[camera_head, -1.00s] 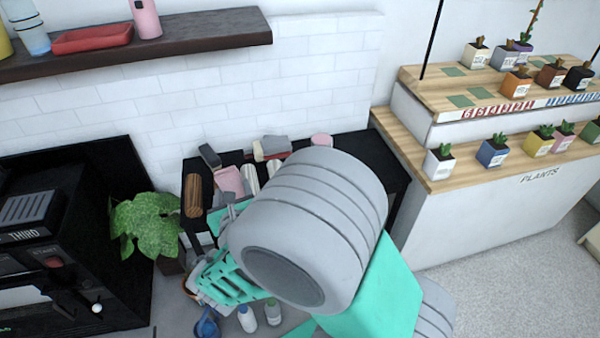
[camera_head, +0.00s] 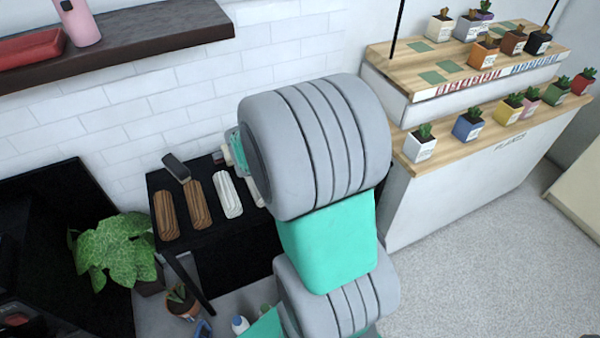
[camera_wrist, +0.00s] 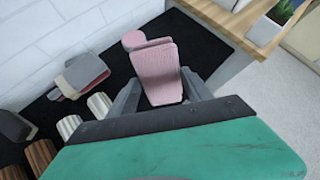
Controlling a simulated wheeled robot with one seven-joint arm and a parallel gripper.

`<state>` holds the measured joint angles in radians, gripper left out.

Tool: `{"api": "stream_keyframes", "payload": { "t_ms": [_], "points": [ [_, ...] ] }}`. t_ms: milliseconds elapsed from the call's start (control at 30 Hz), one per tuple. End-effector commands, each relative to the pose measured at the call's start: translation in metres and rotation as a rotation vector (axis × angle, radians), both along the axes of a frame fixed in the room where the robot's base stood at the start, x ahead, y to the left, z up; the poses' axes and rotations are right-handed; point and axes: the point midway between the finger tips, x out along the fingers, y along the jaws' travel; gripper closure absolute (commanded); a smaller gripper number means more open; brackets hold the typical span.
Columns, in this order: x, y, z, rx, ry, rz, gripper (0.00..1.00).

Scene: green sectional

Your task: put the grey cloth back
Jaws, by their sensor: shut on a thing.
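A folded pink cloth (camera_wrist: 160,66) stands upright between the two grey fingers of my gripper (camera_wrist: 162,88) in the wrist view. The gripper is shut on it, over the black surface (camera_wrist: 215,57). A grey folded cloth (camera_wrist: 87,67) lies on that surface to the left of the gripper, against beige and red pieces. A darker grey piece (camera_wrist: 12,126) shows at the left edge; I cannot tell if it is cloth. In the head view my arm hides the gripper and the held cloth.
Brown rolls (camera_head: 165,215) and a white roll (camera_head: 228,194) lie on the black surface, with a dark block (camera_head: 176,167) behind them. A round pink thing (camera_wrist: 134,39) is just behind the held cloth. A leafy plant (camera_head: 118,248) stands left; a plant stand (camera_head: 450,185) stands right.

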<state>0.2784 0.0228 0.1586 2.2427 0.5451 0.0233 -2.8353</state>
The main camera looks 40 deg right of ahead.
Motion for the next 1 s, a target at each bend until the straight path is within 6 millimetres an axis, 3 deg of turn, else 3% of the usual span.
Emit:
{"api": "stream_keyframes", "payload": {
  "t_ms": [33,100,200,433,667,800,1000],
  "points": [
    [-0.007,-0.025,-0.002,0.032,0.019,-0.073,0.74],
    [-0.016,-0.054,-0.006,0.083,0.046,-0.174,0.74],
    [-0.024,-0.085,-0.011,0.163,0.077,-0.314,0.74],
    [-0.020,-0.114,-0.025,0.330,0.108,-0.582,0.74],
    [0.008,-0.101,-0.037,0.524,0.089,-0.867,0.74],
    [0.029,-0.071,-0.039,0.673,0.041,-1.064,0.74],
    [0.039,-0.035,-0.037,0.818,-0.031,-1.236,0.74]
  ]
}}
